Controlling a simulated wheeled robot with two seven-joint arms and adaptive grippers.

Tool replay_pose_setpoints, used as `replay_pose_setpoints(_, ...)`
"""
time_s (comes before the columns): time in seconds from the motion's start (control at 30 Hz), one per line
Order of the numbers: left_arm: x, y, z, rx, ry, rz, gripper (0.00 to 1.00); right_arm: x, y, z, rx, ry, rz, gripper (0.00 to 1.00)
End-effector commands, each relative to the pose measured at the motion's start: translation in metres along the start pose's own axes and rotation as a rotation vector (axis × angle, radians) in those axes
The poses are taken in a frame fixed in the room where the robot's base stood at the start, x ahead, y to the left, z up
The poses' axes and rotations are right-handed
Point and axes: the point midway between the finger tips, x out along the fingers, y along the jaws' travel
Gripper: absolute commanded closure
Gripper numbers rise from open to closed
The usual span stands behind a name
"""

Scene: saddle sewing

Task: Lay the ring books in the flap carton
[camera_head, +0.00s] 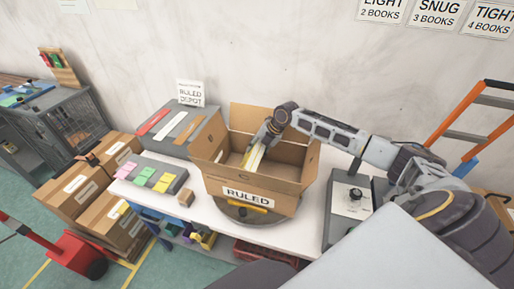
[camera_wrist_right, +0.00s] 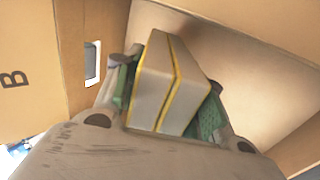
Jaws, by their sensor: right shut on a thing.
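The open flap carton (camera_head: 215,176), labelled RULED, stands on a round turntable on the white table in the head view. My right gripper (camera_head: 261,146) reaches down into it from the right. In the right wrist view the right gripper (camera_wrist_right: 168,95) is shut on ring books (camera_wrist_right: 180,80), pale blocks with yellow edges, two side by side. They are inside the carton, whose brown walls (camera_wrist_right: 240,60) surround them. I cannot tell whether they touch the carton floor. My left gripper is not in view.
A grey holder with pink, green and yellow pieces (camera_head: 142,176) and a small wooden block (camera_head: 185,197) sit left of the carton. A grey control box (camera_head: 350,200) stands to its right. Closed cartons (camera_head: 85,190) are stacked at the left.

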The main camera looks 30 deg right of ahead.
Motion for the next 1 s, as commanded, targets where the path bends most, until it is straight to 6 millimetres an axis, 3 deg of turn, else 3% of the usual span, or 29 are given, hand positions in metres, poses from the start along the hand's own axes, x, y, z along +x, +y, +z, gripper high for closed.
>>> replay_pose_setpoints(0.4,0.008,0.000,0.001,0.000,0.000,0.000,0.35,0.014,-0.007,0.001,0.001,-0.001,0.004,1.00)
replay_pose_setpoints(1.0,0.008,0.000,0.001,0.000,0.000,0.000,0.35,0.015,-0.007,0.001,0.001,-0.001,0.004,1.00)
